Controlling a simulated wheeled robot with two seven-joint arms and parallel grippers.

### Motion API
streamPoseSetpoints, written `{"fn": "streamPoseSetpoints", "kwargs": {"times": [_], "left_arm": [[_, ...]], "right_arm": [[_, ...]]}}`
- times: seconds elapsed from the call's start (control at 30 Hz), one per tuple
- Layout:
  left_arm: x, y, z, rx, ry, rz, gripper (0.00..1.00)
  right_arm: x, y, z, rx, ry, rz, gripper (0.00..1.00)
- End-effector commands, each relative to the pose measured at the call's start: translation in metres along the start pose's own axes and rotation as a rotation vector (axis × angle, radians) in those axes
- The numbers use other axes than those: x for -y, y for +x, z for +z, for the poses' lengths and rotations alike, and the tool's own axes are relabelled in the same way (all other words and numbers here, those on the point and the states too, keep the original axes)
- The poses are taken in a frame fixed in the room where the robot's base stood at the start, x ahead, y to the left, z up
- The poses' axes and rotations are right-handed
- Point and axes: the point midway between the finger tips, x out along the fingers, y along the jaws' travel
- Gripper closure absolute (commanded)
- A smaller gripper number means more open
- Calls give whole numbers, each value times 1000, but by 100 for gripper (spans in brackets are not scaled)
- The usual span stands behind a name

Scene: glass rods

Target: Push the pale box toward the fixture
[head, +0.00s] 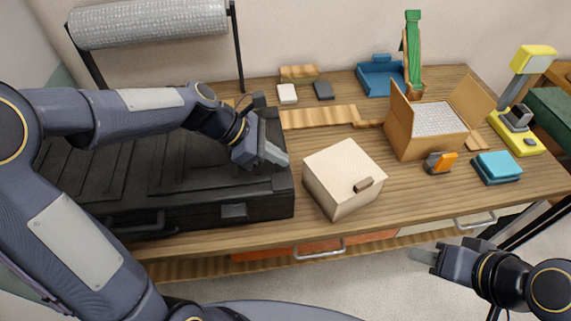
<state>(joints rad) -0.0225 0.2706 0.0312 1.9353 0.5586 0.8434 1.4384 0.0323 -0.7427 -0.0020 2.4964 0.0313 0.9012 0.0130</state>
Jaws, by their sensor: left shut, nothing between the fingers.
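The pale box (335,168) is a closed cube with a small brown tab on its front, standing on the wooden table (400,205) just right of the black case. My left gripper (277,156) is shut and empty, over the right end of the black case, its tips left of the pale box with a small gap. My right gripper (422,256) is low at the front right, off the table's front edge, apart from the box; its fingers are too small to judge. Which thing is the fixture is unclear; a blue bracket-like piece (374,80) stands at the back.
The black case (110,190) fills the table's left. An open carton (408,138) with pale wrapping stands right of the box, with an orange-and-black tool (440,162), blue stack (497,167) and yellow device (520,138) beyond. Bare wood lies between box and carton.

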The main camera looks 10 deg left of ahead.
Motion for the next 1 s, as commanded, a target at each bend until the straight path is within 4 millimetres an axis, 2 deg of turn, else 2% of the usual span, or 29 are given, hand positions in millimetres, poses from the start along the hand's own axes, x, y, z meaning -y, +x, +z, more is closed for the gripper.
{"fn": "streamPoseSetpoints", "kwargs": {"times": [0.3, 0.5, 0.67, 1.0], "left_arm": [[2, 58, 0, -3, 4, -8, 100], [1, 83, 0, -3, 7, -6, 100], [1, 91, 0, -2, 7, -4, 100], [1, 92, 1, -2, 8, -4, 100]], "right_arm": [[0, 0, 0, 0, 0, 0, 64], [0, 0, 0, 0, 0, 0, 64], [0, 0, 0, 0, 0, 0, 64], [0, 0, 0, 0, 0, 0, 64]]}}
